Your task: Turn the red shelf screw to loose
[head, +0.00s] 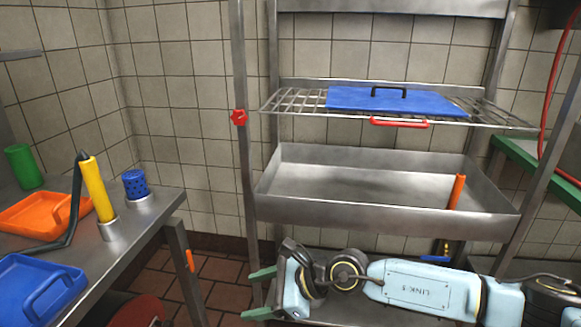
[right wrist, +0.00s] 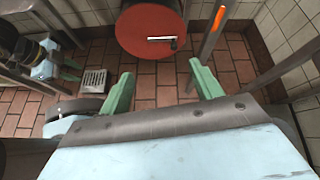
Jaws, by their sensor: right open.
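The red shelf screw (head: 239,117) is a small star-shaped knob on the left upright post of the metal shelf, level with the wire rack. My right gripper (head: 258,293) is well below it, low in front of the shelf. Its green fingers point left, spread apart with nothing between them. The right wrist view also shows this gripper (right wrist: 163,88) open and empty above the tiled floor. Part of what looks like my left gripper (right wrist: 70,66) shows at the left of that view; its finger gap is unclear. The screw is not in the wrist view.
The wire rack (head: 300,98) holds a blue lid (head: 350,99); a deep steel sink (head: 350,213) is below. A steel table (head: 150,215) at left carries trays and a yellow-handled tool. Space before the post is clear.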

